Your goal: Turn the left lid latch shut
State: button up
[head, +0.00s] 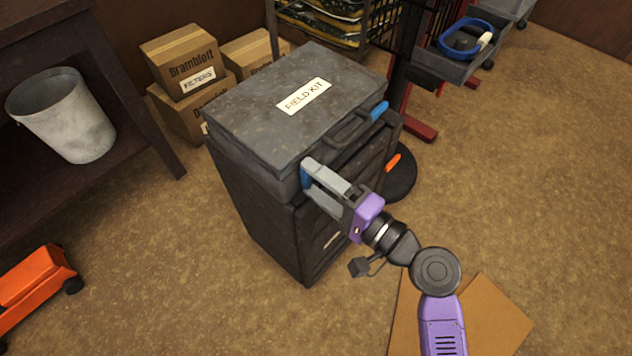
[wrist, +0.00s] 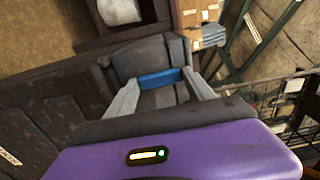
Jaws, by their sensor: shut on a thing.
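The dark grey field kit case (head: 256,112) has a closed-looking lid with a "FIELD KIT" label. The blue left lid latch (head: 306,176) is at the case's near front corner, partly hidden by my gripper. My gripper (head: 312,179) is shut on this latch, with one grey finger on each side of it. In the wrist view the blue latch (wrist: 160,79) lies between the two finger ends of my gripper (wrist: 162,88). A second blue latch (head: 379,110) is at the right end of the same front side, past the dark handle (head: 350,128).
Boxes (head: 182,62) and a wire rack stand behind. A bucket (head: 64,115) is at left. Flat cardboard (head: 490,315) lies on the floor; the right floor is clear.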

jog(key=shift+f, duration=0.1)
dwell(0.3)
jog(key=o, duration=1.4)
jog(key=v, duration=0.7)
jog(key=shift+s+d+p, duration=0.3)
jog(key=shift+p, duration=0.1)
